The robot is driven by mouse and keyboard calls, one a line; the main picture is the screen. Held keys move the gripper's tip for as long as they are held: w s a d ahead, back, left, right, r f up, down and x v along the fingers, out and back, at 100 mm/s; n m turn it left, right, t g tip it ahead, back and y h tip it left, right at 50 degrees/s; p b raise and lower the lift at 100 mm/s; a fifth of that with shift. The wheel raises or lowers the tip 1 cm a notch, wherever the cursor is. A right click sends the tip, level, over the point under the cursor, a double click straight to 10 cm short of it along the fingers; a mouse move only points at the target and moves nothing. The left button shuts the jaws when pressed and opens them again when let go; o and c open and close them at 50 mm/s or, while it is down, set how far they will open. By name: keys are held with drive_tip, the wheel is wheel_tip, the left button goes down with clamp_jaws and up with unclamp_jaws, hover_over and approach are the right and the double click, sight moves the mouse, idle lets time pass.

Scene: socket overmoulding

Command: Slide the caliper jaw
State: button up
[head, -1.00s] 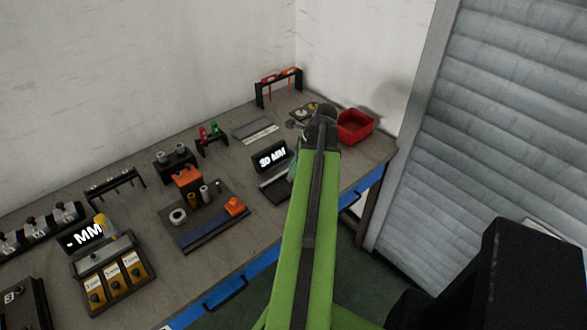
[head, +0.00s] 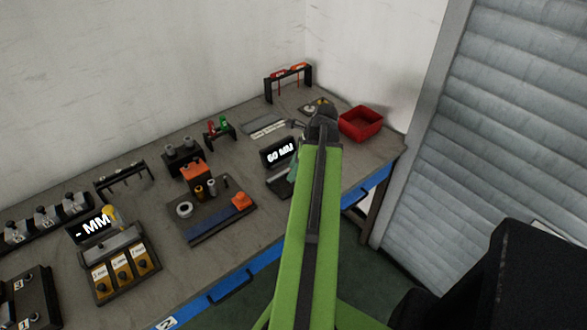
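The caliper stand is a dark block with a tilted display (head: 279,153) that reads 60 MM. It stands on the bench left of the end of my green arm. Its dark base (head: 276,184) shows in part below the display. The caliper jaw cannot be made out; my arm covers the right side of the stand. A small teal piece shows at the arm's edge beside the base, and I cannot tell what it is. My gripper is not clearly visible behind the arm, so its opening and contact are hidden.
A red bin (head: 361,124) stands right of the arm's end. A black rack with red-orange tools (head: 288,81) is at the back. A second display box (head: 90,228) stands farther left. The bench's blue front edge (head: 262,262) is near.

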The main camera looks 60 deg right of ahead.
drive_tip(key=p+v, duration=1.6)
drive_tip(key=v, duration=0.1)
drive_tip(key=shift+r, duration=0.2)
drive_tip(key=shift+s+d, duration=0.1)
